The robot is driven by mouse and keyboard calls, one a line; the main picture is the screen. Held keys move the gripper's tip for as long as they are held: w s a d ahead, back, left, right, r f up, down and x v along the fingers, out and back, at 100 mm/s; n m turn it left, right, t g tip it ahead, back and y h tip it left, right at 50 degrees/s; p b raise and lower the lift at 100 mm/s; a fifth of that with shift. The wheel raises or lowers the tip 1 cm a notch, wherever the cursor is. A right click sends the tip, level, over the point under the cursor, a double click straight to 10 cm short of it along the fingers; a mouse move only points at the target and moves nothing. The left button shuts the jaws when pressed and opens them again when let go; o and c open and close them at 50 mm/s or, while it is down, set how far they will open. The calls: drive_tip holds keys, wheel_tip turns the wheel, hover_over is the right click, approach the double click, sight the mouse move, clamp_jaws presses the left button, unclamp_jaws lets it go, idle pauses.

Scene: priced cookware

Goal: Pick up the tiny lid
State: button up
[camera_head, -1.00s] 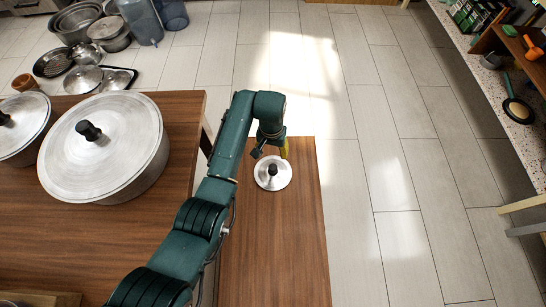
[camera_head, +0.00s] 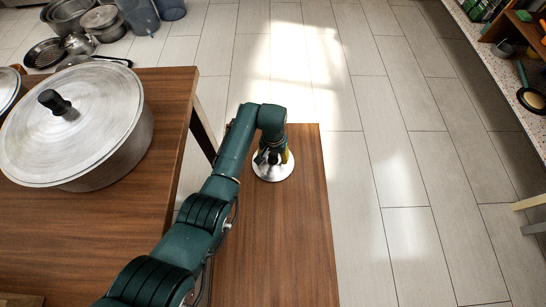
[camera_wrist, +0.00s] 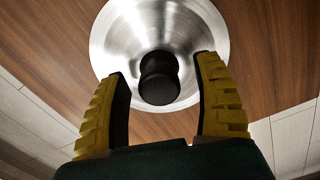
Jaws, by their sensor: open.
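The tiny lid (camera_head: 273,173) is a round silver disc with a black knob, lying on the narrow wooden table in the head view. My gripper (camera_head: 272,158) is right over it and hides part of the lid. In the wrist view, the lid (camera_wrist: 118,40) shows with its black knob (camera_wrist: 159,78) between my two yellow fingers. My gripper (camera_wrist: 162,85) is open, with a finger on each side of the knob and a visible gap to each.
A large pot with a silver lid (camera_head: 85,105) stands on the wider wooden table (camera_head: 150,220) at left. Several pots and pans sit on the floor behind it. Tiled floor (camera_head: 380,150) lies to the right, with a shelf (camera_head: 470,40) beyond.

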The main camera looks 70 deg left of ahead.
drive_tip(key=shift+r, duration=0.15)
clamp_jaws()
